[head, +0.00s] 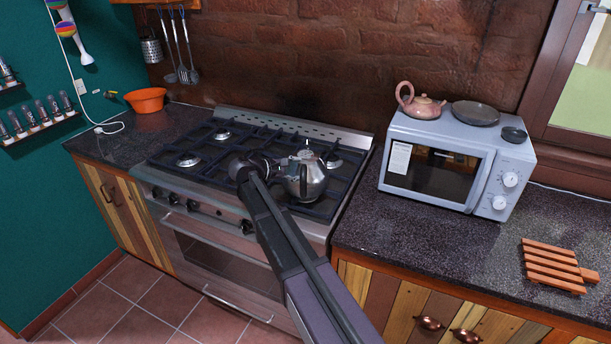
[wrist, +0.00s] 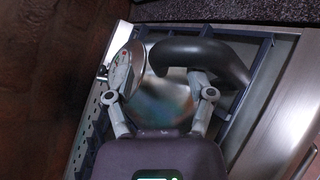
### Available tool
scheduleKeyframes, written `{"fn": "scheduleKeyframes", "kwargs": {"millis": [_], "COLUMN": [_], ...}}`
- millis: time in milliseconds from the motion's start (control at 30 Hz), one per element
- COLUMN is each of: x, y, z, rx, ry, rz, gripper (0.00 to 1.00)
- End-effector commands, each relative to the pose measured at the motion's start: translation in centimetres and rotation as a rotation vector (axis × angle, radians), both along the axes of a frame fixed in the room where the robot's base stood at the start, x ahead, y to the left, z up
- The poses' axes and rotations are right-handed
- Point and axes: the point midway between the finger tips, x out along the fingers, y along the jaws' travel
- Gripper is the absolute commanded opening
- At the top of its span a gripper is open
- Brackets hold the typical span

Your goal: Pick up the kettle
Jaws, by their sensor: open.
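The kettle (head: 307,181) is shiny metal and stands upright on the right side of the stove's grate. My gripper (wrist: 158,76) is open, with one finger on each side of the kettle's metal body (wrist: 163,100) in the wrist view. The kettle's thick black handle (wrist: 206,54) arches beyond and to the right of the fingers. In the head view my arm reaches up from the bottom and ends just left of the kettle; its fingers are hard to make out there. I cannot tell whether the fingers touch the metal.
The stove (head: 215,205) has black grates. A light-blue microwave (head: 455,160) stands on the counter to the right, with a pink teapot (head: 421,104) and a dark plate (head: 475,113) on top. An orange bowl (head: 146,99) sits at the left. A wooden trivet (head: 557,267) lies far right.

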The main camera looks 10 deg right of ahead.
Motion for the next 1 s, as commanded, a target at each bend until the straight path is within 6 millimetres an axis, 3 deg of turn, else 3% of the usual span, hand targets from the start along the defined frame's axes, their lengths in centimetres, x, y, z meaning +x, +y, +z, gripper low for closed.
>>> {"fn": "scheduleKeyframes", "kwargs": {"millis": [233,833,867,1000], "x": [0.7,0.7,0.7,0.7], "y": [-2.1,-2.3,-2.3,-2.3], "z": [-0.8,-0.7,-0.7,-0.7], "rx": [0.000,0.000,0.000,0.000], "ry": [0.000,0.000,0.000,0.000], "rz": [0.000,0.000,0.000,0.000], "gripper": [0.69,0.69,0.64,0.22]}}
